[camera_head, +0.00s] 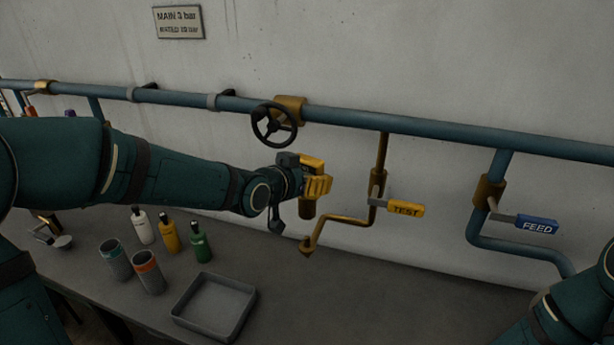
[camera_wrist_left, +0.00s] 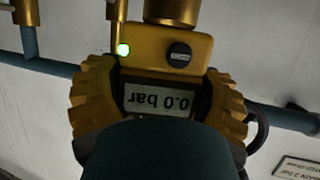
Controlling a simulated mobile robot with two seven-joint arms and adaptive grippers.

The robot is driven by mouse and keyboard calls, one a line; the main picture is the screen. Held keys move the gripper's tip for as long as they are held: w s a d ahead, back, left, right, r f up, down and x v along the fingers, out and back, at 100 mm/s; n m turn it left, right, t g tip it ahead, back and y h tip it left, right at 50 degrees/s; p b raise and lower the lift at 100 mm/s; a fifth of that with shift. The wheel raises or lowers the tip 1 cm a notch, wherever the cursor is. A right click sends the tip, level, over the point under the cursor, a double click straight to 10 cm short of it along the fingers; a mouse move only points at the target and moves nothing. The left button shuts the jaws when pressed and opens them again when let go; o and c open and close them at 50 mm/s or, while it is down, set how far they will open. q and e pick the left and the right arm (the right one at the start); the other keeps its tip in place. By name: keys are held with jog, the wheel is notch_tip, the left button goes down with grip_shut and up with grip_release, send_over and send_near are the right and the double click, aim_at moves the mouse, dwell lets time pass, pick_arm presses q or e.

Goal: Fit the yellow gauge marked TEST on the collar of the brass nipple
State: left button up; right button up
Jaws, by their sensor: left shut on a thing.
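My left gripper (camera_head: 312,184) is shut on a yellow gauge (camera_head: 314,163) in front of the wall. In the left wrist view the gauge (camera_wrist_left: 150,55) has an upside-down display reading 0.0 bar, a green light and a black knob. Its brass-brown socket (camera_head: 307,209) points down in the head view. The brass nipple (camera_head: 306,244) ends the brass branch pipe, below the socket in the picture with a visible gap; I cannot tell whether they line up in depth. My right gripper is not in view.
A blue FEED handle (camera_head: 537,224) is to the right on a blue branch. The blue main pipe (camera_head: 430,128) and a black handwheel (camera_head: 274,125) are above. On the bench stand a grey tray (camera_head: 190,293), two cups (camera_head: 147,272) and several bottles (camera_head: 169,236).

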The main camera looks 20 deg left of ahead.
aim_at(302, 204)
pick_arm(q)
jog(key=shift+f+b, duration=1.55)
jog(key=shift+f, duration=1.2)
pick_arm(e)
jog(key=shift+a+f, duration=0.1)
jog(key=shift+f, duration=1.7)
pick_arm(q)
jog(key=shift+b, duration=0.9)
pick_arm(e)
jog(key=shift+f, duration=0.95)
pick_arm(q)
jog(key=shift+s+f+b, duration=0.15)
jog(key=shift+f+b, duration=0.1)
jog(key=shift+b, duration=0.1)
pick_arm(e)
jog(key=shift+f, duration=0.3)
pick_arm(q)
jog(key=shift+f, duration=0.2)
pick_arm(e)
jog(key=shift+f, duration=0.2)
pick_arm(q)
jog(key=shift+b, duration=0.3)
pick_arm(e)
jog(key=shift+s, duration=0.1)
